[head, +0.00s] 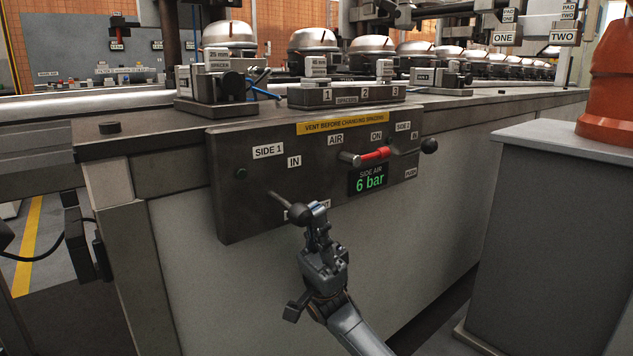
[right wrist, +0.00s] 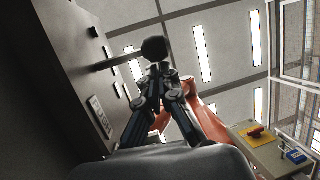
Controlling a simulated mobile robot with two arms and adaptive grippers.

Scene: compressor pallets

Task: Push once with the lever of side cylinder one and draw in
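The lever of side cylinder one (head: 282,200) is a thin rod with a dark round knob (head: 300,213), under the SIDE 1 and IN labels on the grey panel (head: 232,205). It points out and down to the right in the head view. Its knob partly covers the label below. My right gripper (head: 317,212) is at the knob. In the right wrist view the fingertips (right wrist: 163,72) are close together, just below the knob (right wrist: 153,49); I cannot tell whether they touch it. A PUSH label (right wrist: 100,117) shows on the panel there. My left gripper is not in view.
A red air lever (head: 374,154) points to ON above a display (head: 368,180) reading 6 bar. The SIDE 2 lever knob (head: 429,146) sticks out further right. A grey cabinet (head: 555,240) with an orange object (head: 608,95) stands at the right.

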